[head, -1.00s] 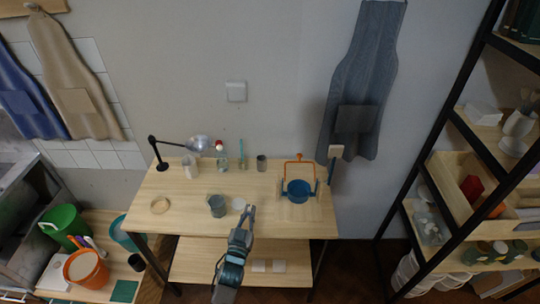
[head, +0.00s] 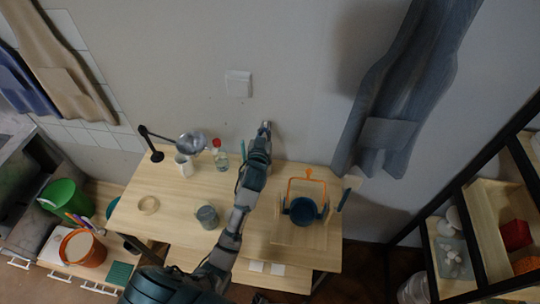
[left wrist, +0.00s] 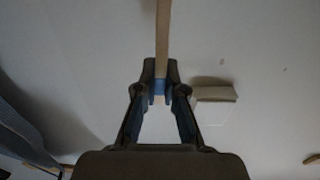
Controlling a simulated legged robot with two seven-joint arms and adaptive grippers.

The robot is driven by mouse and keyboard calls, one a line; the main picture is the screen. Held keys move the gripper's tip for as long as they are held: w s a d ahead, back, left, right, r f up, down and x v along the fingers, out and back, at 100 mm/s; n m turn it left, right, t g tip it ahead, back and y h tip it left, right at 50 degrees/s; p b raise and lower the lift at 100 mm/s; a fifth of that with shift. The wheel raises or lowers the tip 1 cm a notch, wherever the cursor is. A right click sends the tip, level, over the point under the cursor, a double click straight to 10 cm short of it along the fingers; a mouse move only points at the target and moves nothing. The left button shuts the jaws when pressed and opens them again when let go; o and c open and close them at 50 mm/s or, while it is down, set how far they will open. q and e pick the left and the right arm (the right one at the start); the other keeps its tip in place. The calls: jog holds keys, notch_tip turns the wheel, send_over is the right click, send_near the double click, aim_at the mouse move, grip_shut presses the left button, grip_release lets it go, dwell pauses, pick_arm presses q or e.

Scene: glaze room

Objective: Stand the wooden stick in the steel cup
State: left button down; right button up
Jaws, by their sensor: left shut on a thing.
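My left gripper (head: 266,128) is at the end of my arm, which reaches across the table to its back edge, near the wall. In the left wrist view my left gripper (left wrist: 160,92) is shut on the wooden stick (left wrist: 162,40), a pale flat strip running up out of the picture from the fingertips. I cannot make out the stick in the head view. A small dark grey cylinder, perhaps the steel cup, stood at the back of the table earlier; my arm now covers that spot. A blue-grey mug (head: 207,216) stands at the front. My right gripper is not in view.
On the table (head: 178,190) stand a lamp (head: 155,150), a white cup (head: 184,165), a red-capped bottle (head: 220,157) and a tan ring (head: 148,205). A blue pot (head: 302,210) with an orange handle is right of my arm. Shelves (head: 465,215) stand at the right.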

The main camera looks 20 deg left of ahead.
pick_arm(q)
notch_tip(320, 180, down, 8)
jog(key=shift+s+d, duration=0.1)
jog(key=shift+f, duration=0.3)
jog(key=shift+s, duration=0.1)
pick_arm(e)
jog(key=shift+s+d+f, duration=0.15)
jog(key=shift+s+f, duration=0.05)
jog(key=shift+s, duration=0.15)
pick_arm(q)
jog(key=c, duration=1.3)
grip_release()
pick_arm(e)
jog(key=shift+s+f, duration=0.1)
